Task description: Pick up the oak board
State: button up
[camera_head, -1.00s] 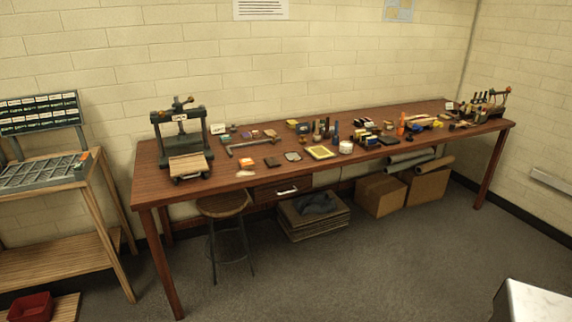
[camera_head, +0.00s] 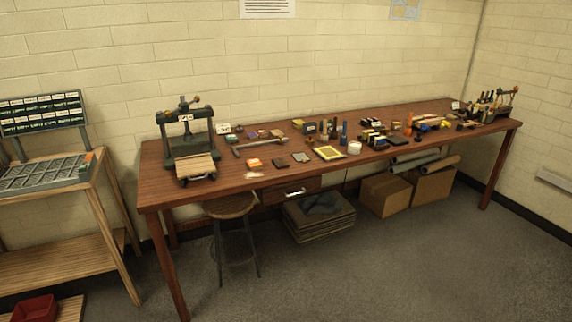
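A pale wooden board (camera_head: 195,165) lies flat at the front of the dark green press on the left end of the long table. It is the only light wood board I can make out on the table, but I cannot tell its kind of wood. The press frame (camera_head: 189,140) stands right behind it. My gripper is not in view.
The long brown table (camera_head: 160,184) carries many small items along its middle. A stool (camera_head: 230,206), stacked sheets (camera_head: 318,222) and cardboard boxes (camera_head: 386,195) are below it. A wooden rack (camera_head: 112,232) stands left. The grey floor in front is open.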

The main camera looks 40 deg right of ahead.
aim_at(280, 163)
jog(key=i, duration=1)
jog(key=z, duration=0.05)
